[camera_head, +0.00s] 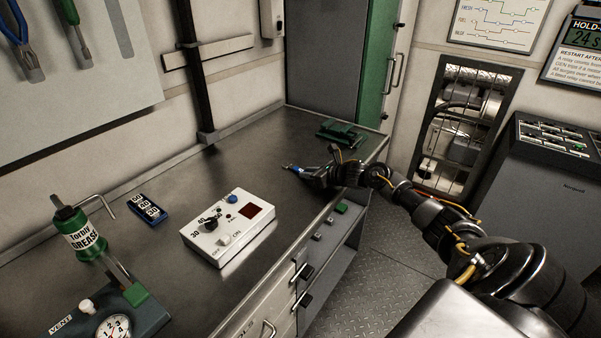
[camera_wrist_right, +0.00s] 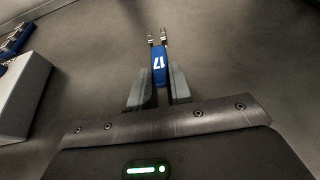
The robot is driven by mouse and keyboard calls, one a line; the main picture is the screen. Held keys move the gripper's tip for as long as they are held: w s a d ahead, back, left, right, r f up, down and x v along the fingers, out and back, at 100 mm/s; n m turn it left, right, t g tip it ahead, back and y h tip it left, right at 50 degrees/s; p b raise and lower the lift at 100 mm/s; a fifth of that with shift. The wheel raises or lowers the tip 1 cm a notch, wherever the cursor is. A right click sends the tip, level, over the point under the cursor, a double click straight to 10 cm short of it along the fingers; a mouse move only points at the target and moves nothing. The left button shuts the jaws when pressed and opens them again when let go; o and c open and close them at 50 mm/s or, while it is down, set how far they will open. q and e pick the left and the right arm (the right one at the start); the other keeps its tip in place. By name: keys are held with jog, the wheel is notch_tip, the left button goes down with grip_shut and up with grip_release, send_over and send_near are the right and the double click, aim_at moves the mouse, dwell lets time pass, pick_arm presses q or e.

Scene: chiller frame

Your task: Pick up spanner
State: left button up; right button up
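The spanner (camera_wrist_right: 159,66) has a blue handle marked 17 and a metal open-ended jaw. In the right wrist view it points away from me, with its handle between the two fingers of my right gripper (camera_wrist_right: 159,88). The fingers lie close against both sides of the handle. In the head view the blue spanner (camera_head: 294,169) sticks out to the left of my right gripper (camera_head: 308,174), low over the dark bench. I cannot tell whether it touches the bench. The rear of the handle is hidden by the gripper. My left gripper is not in view.
A green item (camera_head: 341,132) lies at the back. The bench between box and back wall is clear.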

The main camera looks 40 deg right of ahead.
grip_shut()
jog(key=shift+r+b, duration=0.4)
jog(key=shift+r, duration=0.1)
jog(key=r, duration=0.1)
jog(key=r+b, duration=0.1)
jog(key=shift+s+a+r, duration=0.2)
jog(key=shift+s+r, duration=0.05)
jog(key=shift+r, duration=0.15)
jog(key=s+a+r+b, duration=0.3)
jog(key=s+a+r, duration=0.5)
jog(key=s+r, duration=0.1)
jog(key=shift+s+a+r, duration=0.15)
jog(key=shift+s+a, duration=0.25)
jog(key=shift+s, duration=0.15)
